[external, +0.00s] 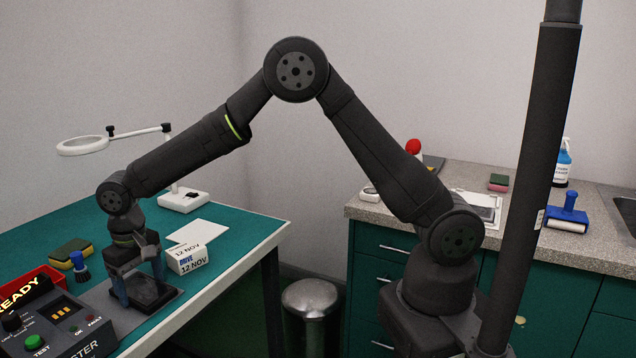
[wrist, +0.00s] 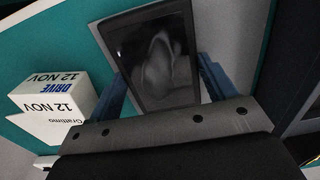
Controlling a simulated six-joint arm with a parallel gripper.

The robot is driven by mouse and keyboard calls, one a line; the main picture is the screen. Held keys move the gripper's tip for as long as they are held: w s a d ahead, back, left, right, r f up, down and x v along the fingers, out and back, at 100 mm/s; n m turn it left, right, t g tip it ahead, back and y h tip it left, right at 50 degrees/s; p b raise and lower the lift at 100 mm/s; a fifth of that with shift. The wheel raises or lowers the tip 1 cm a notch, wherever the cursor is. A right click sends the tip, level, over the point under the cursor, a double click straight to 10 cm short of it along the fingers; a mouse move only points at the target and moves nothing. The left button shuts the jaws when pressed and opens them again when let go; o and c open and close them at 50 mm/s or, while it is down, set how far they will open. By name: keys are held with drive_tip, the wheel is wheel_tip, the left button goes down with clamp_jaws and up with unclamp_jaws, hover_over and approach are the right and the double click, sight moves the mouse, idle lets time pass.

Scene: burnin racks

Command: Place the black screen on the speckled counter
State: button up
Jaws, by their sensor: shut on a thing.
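The black screen (wrist: 150,55) is a dark, glossy, framed rectangle that fills the space between my blue fingers in the wrist view. In the external view it is a dark slab (external: 156,298) low between the fingertips, at the tester on the green bench. My gripper (external: 138,283) points down and is shut on the screen by its two sides; it also shows in the wrist view (wrist: 163,86). I cannot tell whether the screen touches the surface beneath. The speckled counter (external: 602,243) is on the right, beyond my arm's base, above green drawers.
A white drive box (external: 187,261) stands close beside my gripper. The tester (external: 65,325), red bin (external: 30,288), blue brush (external: 79,265) and sponge (external: 70,251) are nearby. The counter holds a tray (external: 480,205), blue roller (external: 567,215) and spray bottle (external: 562,165). A bin (external: 310,300) stands between the benches.

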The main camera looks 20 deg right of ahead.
sight(141, 288)
drive_tip(key=shift+r, duration=0.65)
wheel_tip(141, 288, up, 3)
drive_tip(key=shift+f, duration=0.1)
drive_tip(key=w+d+r, duration=0.6)
drive_tip(key=w+d, duration=0.1)
drive_tip(key=d, duration=0.1)
drive_tip(key=shift+w+d+r, duration=0.35)
drive_tip(key=shift+w+r, duration=0.05)
drive_tip(key=shift+w, duration=0.1)
